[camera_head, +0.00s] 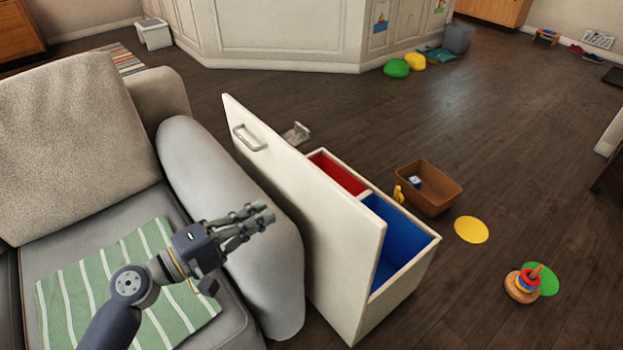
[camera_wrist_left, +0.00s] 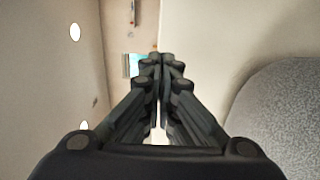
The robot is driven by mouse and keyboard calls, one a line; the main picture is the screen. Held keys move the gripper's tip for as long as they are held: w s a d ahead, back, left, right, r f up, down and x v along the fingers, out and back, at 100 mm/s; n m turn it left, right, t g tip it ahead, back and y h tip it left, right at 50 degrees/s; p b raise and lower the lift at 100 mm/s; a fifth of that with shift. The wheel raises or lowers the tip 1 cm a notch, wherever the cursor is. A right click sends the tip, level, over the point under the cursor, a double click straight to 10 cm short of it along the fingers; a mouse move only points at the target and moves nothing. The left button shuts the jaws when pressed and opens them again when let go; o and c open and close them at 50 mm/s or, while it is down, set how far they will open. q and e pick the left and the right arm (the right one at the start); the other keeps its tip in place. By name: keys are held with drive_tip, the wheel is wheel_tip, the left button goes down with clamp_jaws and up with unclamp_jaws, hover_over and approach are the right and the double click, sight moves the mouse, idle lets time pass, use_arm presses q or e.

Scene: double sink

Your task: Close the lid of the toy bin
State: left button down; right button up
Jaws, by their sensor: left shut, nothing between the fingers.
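The toy bin (camera_head: 408,278) is a low cream box on the dark floor, with a red compartment (camera_head: 340,173) and a blue compartment (camera_head: 398,235). Its lid (camera_head: 310,200) is a long cream panel with a metal handle (camera_head: 249,138). The lid stands raised along the sofa side of the bin and hides part of its inside. My left gripper (camera_head: 268,213) is shut and empty above the sofa arm, left of the lid and apart from it in the head view. Its closed fingers (camera_wrist_left: 160,75) also show in the left wrist view. My right gripper is not in view.
A grey sofa (camera_head: 75,150) with a striped green blanket (camera_head: 95,290) is close at left. A brown basket (camera_head: 430,190), a yellow disc (camera_head: 471,230) and a ring stacker (camera_head: 523,284) are on the floor to the right. The floor beyond is mostly clear.

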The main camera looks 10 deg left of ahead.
sight(321, 179)
use_arm(q)
drive_tip(key=p+x, duration=0.2)
drive_tip(key=x, duration=0.9)
drive_tip(key=shift+r, duration=0.15)
drive_tip(key=shift+w+d, duration=0.5)
drive_tip(key=shift+w, duration=0.05)
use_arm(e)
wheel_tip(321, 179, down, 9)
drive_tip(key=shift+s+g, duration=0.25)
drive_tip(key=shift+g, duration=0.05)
use_arm(q)
drive_tip(key=shift+w+d, duration=0.1)
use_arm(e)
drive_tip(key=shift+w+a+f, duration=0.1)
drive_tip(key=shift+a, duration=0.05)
